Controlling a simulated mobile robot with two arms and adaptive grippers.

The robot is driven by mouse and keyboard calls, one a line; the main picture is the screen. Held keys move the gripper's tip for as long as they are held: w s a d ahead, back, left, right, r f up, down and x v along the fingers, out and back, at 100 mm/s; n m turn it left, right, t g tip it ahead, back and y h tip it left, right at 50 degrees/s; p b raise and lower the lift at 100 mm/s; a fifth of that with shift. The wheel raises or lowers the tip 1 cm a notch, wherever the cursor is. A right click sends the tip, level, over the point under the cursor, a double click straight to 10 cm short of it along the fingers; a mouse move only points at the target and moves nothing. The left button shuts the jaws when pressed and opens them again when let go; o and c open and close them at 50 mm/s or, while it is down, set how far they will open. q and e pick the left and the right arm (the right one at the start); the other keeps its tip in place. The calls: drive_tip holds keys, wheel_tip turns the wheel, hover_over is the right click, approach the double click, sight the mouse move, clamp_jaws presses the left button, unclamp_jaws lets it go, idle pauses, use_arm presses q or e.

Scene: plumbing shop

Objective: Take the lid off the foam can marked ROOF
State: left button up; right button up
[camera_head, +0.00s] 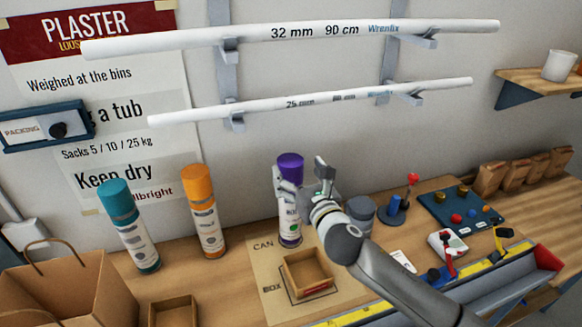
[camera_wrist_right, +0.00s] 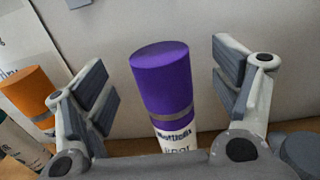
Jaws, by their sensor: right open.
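A can with a purple lid (camera_head: 290,167) stands upright on the board at the spot marked CAN. In the wrist view its purple lid (camera_wrist_right: 161,80) shows between the two open fingers of my right gripper (camera_wrist_right: 168,85), with a gap on both sides. A can with an orange lid (camera_head: 197,183) and a can with a teal lid (camera_head: 117,204) stand to its left. Their lids are on. I cannot read ROOF on any label. My right gripper (camera_head: 303,190) partly hides the purple-lidded can in the head view. My left gripper is not in view.
A small open wooden box (camera_head: 306,270) sits on the board (camera_head: 262,280) before the purple-lidded can. A grey container (camera_head: 361,212) stands close to its right. Another wooden tray (camera_head: 173,310) and a paper bag (camera_head: 65,290) are at front left. White pipes (camera_head: 300,100) hang above.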

sight(286, 155)
drive_tip(key=shift+w+a+r, duration=0.1)
drive_tip(key=shift+w+a, duration=0.05)
drive_tip(key=shift+w, duration=0.15)
drive_tip(key=shift+p+x, duration=0.75)
drive_tip(key=shift+x, duration=1.65)
drive_tip(key=c, duration=0.8)
